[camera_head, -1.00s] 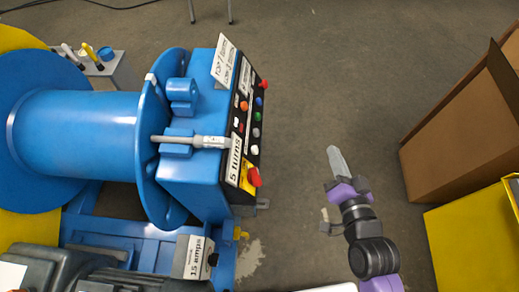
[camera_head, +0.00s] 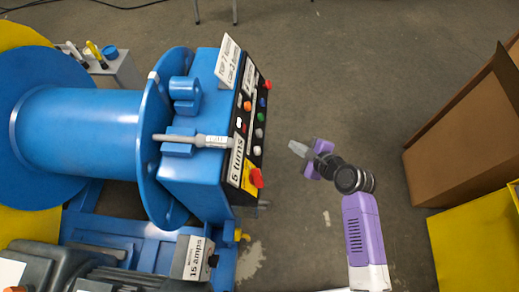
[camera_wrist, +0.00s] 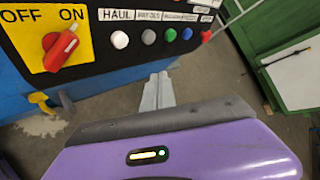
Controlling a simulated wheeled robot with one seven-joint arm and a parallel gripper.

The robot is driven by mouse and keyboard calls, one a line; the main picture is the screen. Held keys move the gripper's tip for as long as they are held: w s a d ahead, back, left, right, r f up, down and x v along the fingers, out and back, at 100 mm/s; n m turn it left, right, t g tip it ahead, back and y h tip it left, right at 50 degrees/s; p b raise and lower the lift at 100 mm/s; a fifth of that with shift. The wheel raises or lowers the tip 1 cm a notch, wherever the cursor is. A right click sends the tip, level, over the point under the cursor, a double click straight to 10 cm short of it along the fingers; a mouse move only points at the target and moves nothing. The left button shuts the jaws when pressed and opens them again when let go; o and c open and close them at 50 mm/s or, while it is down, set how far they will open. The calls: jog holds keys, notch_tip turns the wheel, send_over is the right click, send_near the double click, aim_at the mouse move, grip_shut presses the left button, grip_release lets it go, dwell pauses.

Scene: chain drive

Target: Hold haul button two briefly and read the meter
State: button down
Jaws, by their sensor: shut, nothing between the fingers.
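The black control panel on the blue machine carries a column of buttons. In the wrist view a white button (camera_wrist: 119,39) sits under the label HAUL (camera_wrist: 117,14), with a grey button (camera_wrist: 149,37) beside it. I cannot tell which is haul button two. The white button also shows in the head view (camera_head: 256,150). My gripper (camera_head: 298,148) is shut and empty, its tip pointing at the panel across a gap. Its grey fingers show in the wrist view (camera_wrist: 158,92), below the buttons and apart from them. No readable meter face is visible.
A red rotary switch (camera_wrist: 61,48) on a yellow OFF/ON plate is beside the white button. Green (camera_wrist: 170,35), blue (camera_wrist: 187,34) and red buttons continue the row. A "15 amps" box (camera_head: 199,258) is lower. A cardboard box (camera_head: 455,140) stands right; floor between is clear.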

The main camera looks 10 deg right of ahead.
aim_at(257, 151)
dwell(0.3)
jog(key=w+a+f+b, duration=0.1)
jog(key=a+f+b, duration=0.1)
jog(key=a+f, duration=0.2)
jog(key=shift+w+a, duration=0.3)
jog(key=shift+a, duration=1.55)
jog(key=shift+a, duration=0.2)
dwell(0.7)
jog(key=shift+a+f, duration=0.15)
jog(key=shift+a, duration=0.05)
